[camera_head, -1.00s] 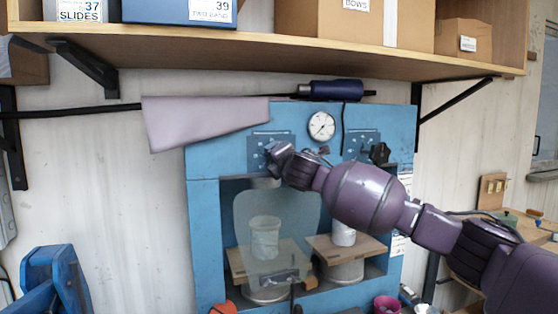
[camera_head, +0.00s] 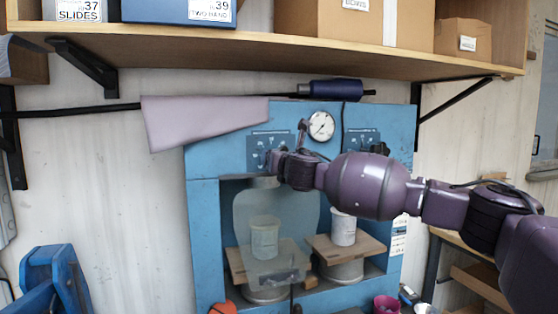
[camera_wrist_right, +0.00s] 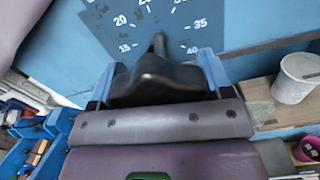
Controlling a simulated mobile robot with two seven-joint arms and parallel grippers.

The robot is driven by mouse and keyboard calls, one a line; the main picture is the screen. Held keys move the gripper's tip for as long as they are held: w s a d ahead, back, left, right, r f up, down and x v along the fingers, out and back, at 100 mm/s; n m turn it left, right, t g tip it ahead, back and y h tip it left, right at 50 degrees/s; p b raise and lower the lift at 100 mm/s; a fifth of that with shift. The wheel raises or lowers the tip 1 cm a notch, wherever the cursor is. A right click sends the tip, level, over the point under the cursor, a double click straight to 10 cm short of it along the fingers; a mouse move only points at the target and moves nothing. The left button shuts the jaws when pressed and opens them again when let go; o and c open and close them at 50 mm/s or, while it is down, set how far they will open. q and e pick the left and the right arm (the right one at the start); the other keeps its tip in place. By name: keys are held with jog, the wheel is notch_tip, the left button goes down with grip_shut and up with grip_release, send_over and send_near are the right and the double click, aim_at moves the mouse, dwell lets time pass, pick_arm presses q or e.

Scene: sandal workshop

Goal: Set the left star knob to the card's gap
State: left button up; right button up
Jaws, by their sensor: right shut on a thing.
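My right gripper (camera_head: 274,160) is at the left dial plate (camera_head: 257,143) on the blue press. In the right wrist view, its blue fingertips (camera_wrist_right: 155,78) are shut on the black left star knob (camera_wrist_right: 165,84). In the head view the gripper hides the knob. A white card (camera_head: 399,236) hangs on the press's right post, its text too small to read. My left gripper is out of view.
The right star knob (camera_head: 381,148) sits beyond my forearm. A round gauge (camera_head: 321,126) is between the dials. A clear shield (camera_head: 275,215) hangs below, before wooden platens (camera_head: 345,248) with white cups. A shelf (camera_head: 300,55) overhangs the press.

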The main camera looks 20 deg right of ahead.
jog(key=shift+f+n, duration=0.15)
jog(key=shift+n, duration=0.65)
jog(key=o, duration=0.9)
jog(key=shift+s, duration=0.1)
jog(key=s+b, duration=0.1)
jog(key=s, duration=0.4)
jog(key=s+b, duration=0.1)
jog(key=s, duration=0.4)
jog(key=shift+s+d, duration=0.2)
jog(key=shift+s, duration=0.15)
